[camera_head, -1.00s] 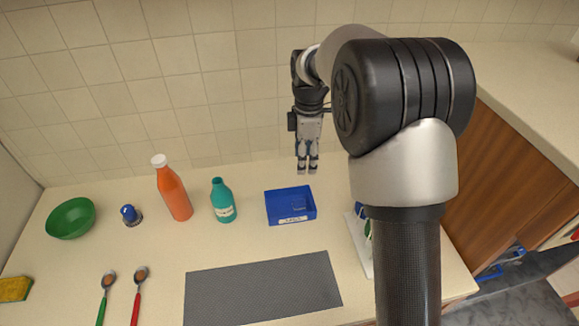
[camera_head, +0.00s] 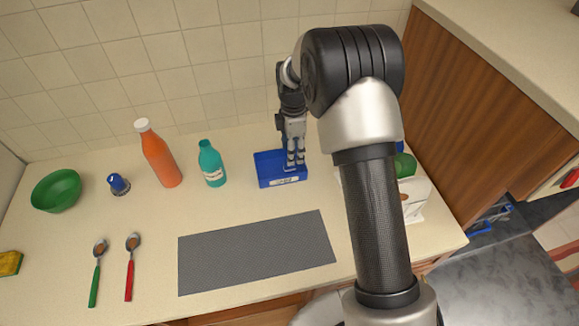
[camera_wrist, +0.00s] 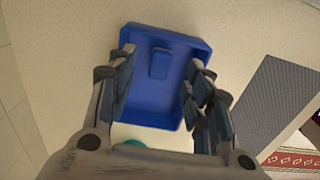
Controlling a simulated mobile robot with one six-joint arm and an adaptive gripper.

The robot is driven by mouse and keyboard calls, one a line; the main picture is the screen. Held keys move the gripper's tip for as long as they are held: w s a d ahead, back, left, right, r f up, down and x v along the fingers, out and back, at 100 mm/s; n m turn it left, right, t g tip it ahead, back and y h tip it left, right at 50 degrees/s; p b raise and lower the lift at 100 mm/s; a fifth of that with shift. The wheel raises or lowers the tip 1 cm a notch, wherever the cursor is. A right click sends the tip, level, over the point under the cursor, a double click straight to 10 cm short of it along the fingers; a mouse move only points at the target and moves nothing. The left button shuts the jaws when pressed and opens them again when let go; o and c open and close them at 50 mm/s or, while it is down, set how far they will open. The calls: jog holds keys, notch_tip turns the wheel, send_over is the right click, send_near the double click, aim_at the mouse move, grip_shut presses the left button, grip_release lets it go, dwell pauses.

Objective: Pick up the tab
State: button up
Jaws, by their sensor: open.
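A small blue tab (camera_wrist: 160,63) lies inside the blue bin (camera_wrist: 203,47), near one wall. It shows in the wrist view. In the head view the bin (camera_head: 268,184) stands on the counter with a white label on its front, and I cannot make out the tab there. My gripper (camera_head: 295,165) points down over the bin's right part. In the wrist view my gripper (camera_wrist: 160,90) is open and empty, its fingers on either side of the bin's inside, with the tab beyond the space between them.
A teal bottle (camera_head: 211,165) and an orange bottle (camera_head: 158,155) stand left of the bin. A grey mat (camera_head: 255,252) lies in front. A white holder (camera_head: 415,200) with a green item is at the right, partly behind my arm. The backsplash (camera_head: 180,70) is behind.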

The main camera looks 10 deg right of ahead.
notch_tip(320, 180, down, 5)
jog(key=shift+s+f+b, duration=0.1)
jog(key=shift+s+b, duration=0.05)
jog(key=shift+b, duration=0.75)
jog(key=shift+c, duration=0.4)
jog(key=c, duration=0.8)
